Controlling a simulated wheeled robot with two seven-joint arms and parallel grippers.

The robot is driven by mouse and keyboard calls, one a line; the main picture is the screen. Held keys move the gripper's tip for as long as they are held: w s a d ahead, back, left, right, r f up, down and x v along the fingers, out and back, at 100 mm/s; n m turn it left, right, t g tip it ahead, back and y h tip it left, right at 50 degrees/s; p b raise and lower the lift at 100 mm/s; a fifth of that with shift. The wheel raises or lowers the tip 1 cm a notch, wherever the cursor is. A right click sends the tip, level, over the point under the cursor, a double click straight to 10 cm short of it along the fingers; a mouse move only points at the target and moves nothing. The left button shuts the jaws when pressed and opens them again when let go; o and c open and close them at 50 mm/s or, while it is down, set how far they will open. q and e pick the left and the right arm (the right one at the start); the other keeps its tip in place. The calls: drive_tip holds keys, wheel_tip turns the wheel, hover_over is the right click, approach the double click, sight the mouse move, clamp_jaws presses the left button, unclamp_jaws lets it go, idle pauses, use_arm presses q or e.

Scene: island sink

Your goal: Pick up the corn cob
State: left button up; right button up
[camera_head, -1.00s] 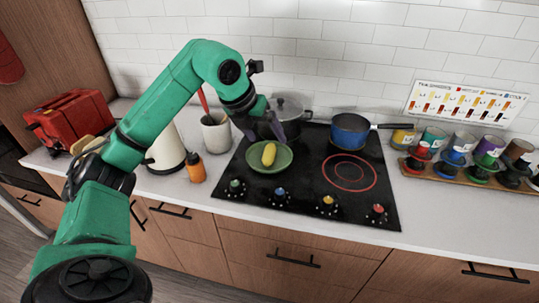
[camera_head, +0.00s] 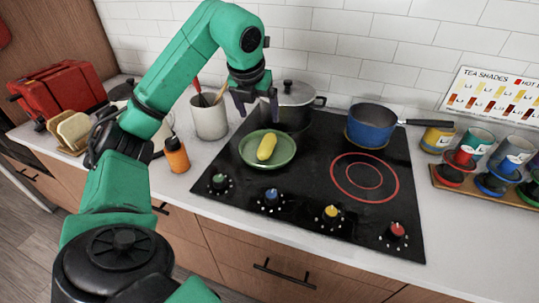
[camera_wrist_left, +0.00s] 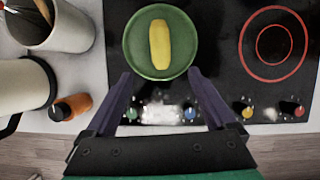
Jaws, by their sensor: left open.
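The yellow corn cob (camera_head: 267,147) lies on a green plate (camera_head: 250,158) on the left part of the black cooktop. My left gripper (camera_head: 257,105) is above and just behind the plate in the head view, open and empty, fingers pointing down. In the left wrist view the corn cob (camera_wrist_left: 160,45) lies lengthwise up the picture on the plate (camera_wrist_left: 134,50), beyond the spread fingertips of my left gripper (camera_wrist_left: 160,75) and roughly centred between them. Nothing touches the cob but the plate. My right gripper is not in view.
A black pot (camera_head: 298,98) stands behind the plate and a blue saucepan (camera_head: 371,126) right of it. A utensil crock (camera_head: 209,118) and orange bottle (camera_head: 176,155) stand left. Knobs line the cooktop's front. A cup rack (camera_head: 480,184) is far right.

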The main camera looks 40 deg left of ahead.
sight(266, 142)
use_arm(q)
drive_tip(key=p+x, duration=0.2)
drive_tip(key=x, duration=1.4)
drive_tip(key=shift+w+a+f, duration=0.1)
drive_tip(key=shift+w, duration=0.05)
clamp_jaws()
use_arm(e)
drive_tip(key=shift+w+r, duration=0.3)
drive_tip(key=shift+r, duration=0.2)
